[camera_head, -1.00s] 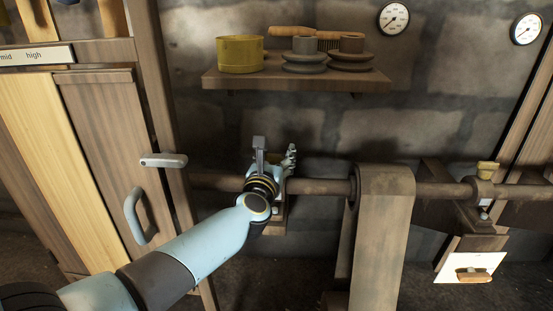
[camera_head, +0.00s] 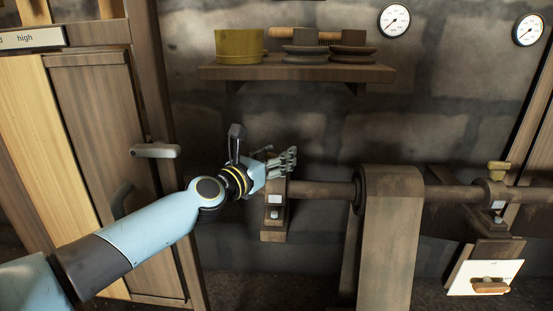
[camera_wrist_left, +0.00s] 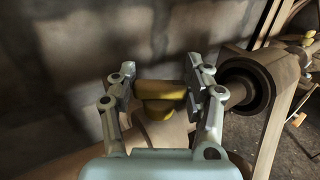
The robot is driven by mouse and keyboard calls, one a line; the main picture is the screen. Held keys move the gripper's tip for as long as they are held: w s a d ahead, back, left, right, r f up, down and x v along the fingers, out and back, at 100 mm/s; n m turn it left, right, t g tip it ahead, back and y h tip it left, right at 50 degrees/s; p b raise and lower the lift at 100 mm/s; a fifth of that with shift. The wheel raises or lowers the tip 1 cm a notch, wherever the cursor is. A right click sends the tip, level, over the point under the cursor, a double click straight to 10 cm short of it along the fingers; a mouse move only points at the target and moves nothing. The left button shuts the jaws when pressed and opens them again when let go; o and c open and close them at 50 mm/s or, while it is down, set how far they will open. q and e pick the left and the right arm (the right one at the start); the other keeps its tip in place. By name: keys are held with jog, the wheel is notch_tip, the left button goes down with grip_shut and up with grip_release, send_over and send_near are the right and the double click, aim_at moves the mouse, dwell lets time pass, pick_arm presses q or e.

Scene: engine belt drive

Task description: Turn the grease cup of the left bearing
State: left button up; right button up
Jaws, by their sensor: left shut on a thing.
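The left bearing (camera_head: 274,212) is a brown block with a white label on the horizontal shaft (camera_head: 325,191). Its brass-yellow grease cup (camera_wrist_left: 160,92) shows in the left wrist view, standing on top of the bearing between the finger pads. My left gripper (camera_head: 286,161) comes from the left at the top of this bearing and is shut on the cup; it also shows in the left wrist view (camera_wrist_left: 163,92). The gripper hides the cup in the head view. My right gripper is in neither view.
A belt (camera_head: 394,235) runs down over the pulley right of the bearing. Further right is another bearing (camera_head: 492,192) with its own yellow cup (camera_head: 498,168). A shelf (camera_head: 300,72) with pots hangs above. A cabinet door (camera_head: 95,130) with handles stands at left.

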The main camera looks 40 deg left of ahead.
pick_arm(q)
jog(key=o, duration=1.2)
jog(key=s, duration=0.7)
jog(key=shift+s, duration=0.25)
